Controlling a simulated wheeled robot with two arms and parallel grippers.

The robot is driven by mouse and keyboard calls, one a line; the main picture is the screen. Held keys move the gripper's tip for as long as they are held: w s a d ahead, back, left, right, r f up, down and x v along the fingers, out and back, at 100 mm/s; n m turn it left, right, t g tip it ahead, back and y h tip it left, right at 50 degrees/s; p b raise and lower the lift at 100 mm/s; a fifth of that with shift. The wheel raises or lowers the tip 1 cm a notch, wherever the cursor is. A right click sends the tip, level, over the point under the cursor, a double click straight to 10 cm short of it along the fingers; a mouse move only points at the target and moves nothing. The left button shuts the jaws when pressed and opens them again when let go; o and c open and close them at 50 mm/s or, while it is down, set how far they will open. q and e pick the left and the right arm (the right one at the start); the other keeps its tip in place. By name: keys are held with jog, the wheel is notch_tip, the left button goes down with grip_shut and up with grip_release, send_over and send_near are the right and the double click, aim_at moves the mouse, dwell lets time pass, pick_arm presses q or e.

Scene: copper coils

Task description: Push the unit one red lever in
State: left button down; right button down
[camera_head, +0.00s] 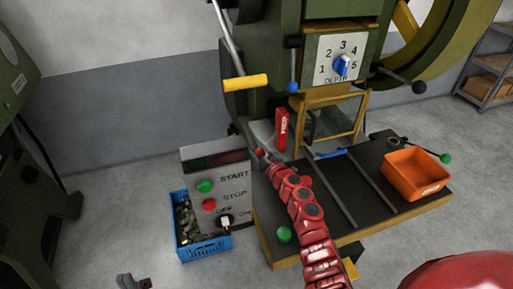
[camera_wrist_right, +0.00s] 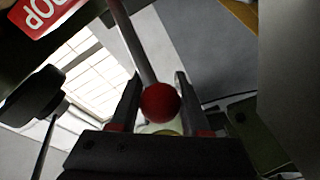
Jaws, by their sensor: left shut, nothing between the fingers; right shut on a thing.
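The red lever ends in a round red ball (camera_wrist_right: 160,102) on a grey rod, which shows between the fingers of my right gripper (camera_wrist_right: 156,95) in the right wrist view. The fingers stand on both sides of the ball, shut on it. In the head view the red ball (camera_head: 259,152) is small, at the front left of the green machine, at the tip of my right gripper (camera_head: 265,156). Most of the lever's rod is hidden there. My left gripper (camera_head: 133,282) is at the bottom left edge, shut, empty and away from the machine.
A control box (camera_head: 216,185) with START and STOP buttons stands just left of the machine table. A red STOP handle (camera_head: 282,130) is close behind my right gripper. An orange bin (camera_head: 414,173) sits on the table's right. A blue crate (camera_head: 205,246) is on the floor.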

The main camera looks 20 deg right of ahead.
aim_at(271, 139)
jog(key=d, duration=0.5)
jog(key=shift+f, duration=0.1)
jog(key=shift+d, duration=0.25)
jog(key=c, duration=0.7)
grip_release()
jog(key=shift+d, duration=0.1)
jog(key=o, duration=0.3)
